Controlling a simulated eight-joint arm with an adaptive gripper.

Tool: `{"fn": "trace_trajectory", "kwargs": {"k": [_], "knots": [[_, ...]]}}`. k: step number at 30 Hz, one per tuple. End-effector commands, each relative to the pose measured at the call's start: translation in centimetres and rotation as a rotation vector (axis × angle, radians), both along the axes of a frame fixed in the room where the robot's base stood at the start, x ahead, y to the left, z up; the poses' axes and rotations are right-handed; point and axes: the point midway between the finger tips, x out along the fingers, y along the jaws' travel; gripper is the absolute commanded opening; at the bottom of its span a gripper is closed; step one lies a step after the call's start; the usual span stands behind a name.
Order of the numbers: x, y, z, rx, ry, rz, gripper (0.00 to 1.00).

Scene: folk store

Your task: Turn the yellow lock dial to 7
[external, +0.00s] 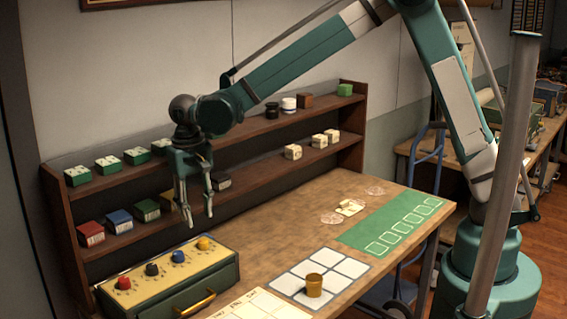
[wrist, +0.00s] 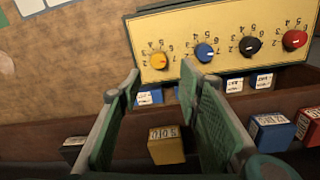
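The yellow lock dial (external: 203,243) is at the right end of a row of dials on the cream top panel of a green box. In the wrist view the yellow dial (wrist: 158,61) is at the left of the row, with numbers around it. It has a pale mark, but the number it points at is too small to read surely. My gripper (external: 197,210) hangs above and behind the box, fingers pointing down, apart from the dial. In the wrist view my gripper (wrist: 160,70) is open and empty, its tips framing the yellow dial from a distance.
Blue (wrist: 205,53), black (wrist: 250,46) and red (wrist: 295,40) dials sit close by. A yellow numbered block (wrist: 166,147) is on the shelf behind my fingers. The box has a gold handle (external: 195,303). A gold cup (external: 314,285) stands on a white grid to the right.

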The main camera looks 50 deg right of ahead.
Motion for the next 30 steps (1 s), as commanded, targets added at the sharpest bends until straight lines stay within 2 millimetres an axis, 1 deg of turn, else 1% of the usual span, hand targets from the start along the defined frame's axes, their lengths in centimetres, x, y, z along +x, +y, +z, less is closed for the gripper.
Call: {"fn": "trace_trajectory", "kwargs": {"k": [1,6,10,15,26,30], "knots": [[-0.1,0.0,0.3,0.0,0.0,0.036,0.35],[-0.3,-0.1,-0.6,-0.001,0.001,0.152,0.35],[-0.5,-0.2,-1.1,-0.002,0.0,0.207,0.35],[-0.5,-0.2,-1.5,-0.002,0.001,0.231,0.35],[-0.5,-0.2,-1.6,-0.002,0.001,0.23,0.35],[-0.5,-0.2,-2.1,-0.002,0.001,0.229,0.35]]}}
